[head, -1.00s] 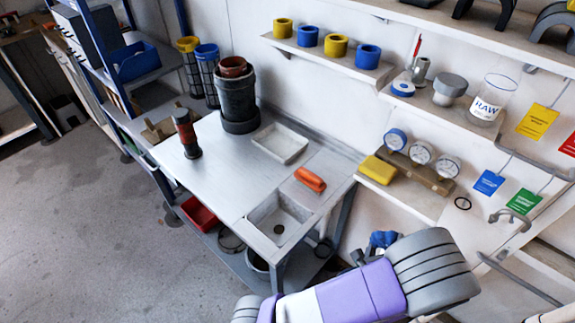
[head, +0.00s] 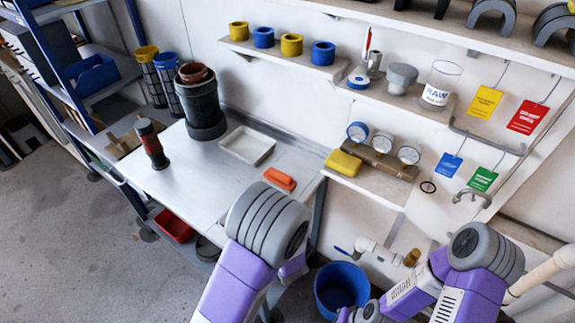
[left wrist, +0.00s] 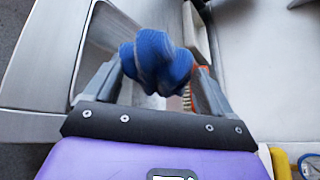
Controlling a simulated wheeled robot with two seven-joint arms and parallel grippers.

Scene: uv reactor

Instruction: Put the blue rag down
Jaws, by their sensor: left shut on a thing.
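The blue rag (left wrist: 157,60) shows in the left wrist view, bunched between the two fingers of my left gripper (left wrist: 158,78). The gripper is shut on it and holds it over the bench's sink area; contact with the surface below cannot be told. In the head view my left arm hides this gripper, the rag and the sink. The metal bench (head: 188,185) spreads out to the left of that arm. My right arm enters at the lower right of the head view, but its gripper is out of frame.
An orange brush (head: 280,179) lies on the bench near my left arm. A white tray (head: 247,146), a dark cylinder (head: 203,107) and a red-and-black device (head: 152,145) stand farther back. A blue bucket (head: 341,290) is below, right of the bench. Bare bench is free at left.

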